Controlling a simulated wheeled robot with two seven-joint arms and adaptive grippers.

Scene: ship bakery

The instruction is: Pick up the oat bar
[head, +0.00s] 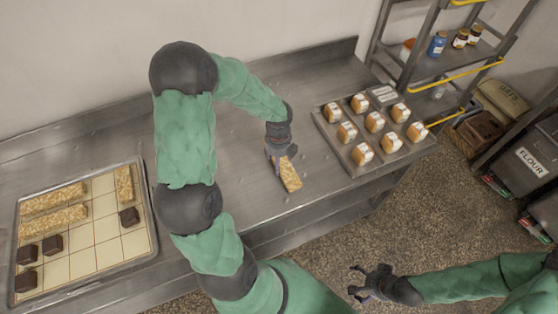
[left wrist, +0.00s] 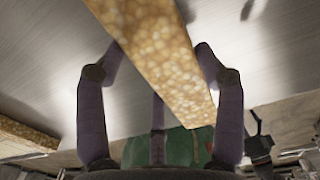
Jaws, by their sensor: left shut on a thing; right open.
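An oat bar (head: 290,176), long, tan and grainy, is over the steel counter in the middle of the head view. My left gripper (head: 279,157) is shut on it near one end; the rest of the bar sticks out past the fingers. In the left wrist view the oat bar (left wrist: 155,45) runs between the fingers of the left gripper (left wrist: 160,65). I cannot tell whether the bar touches the counter. My right gripper (head: 370,282) is open and empty, in front of the counter over the speckled floor.
A gridded tray (head: 98,262) at left holds more oat bars (head: 55,197) and several dark brown squares (head: 52,244). A tray (head: 330,135) of small white-and-orange items stands at the counter's right end. Shelving (head: 425,67) with jars is behind it. The counter between the trays (head: 240,200) is mostly clear.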

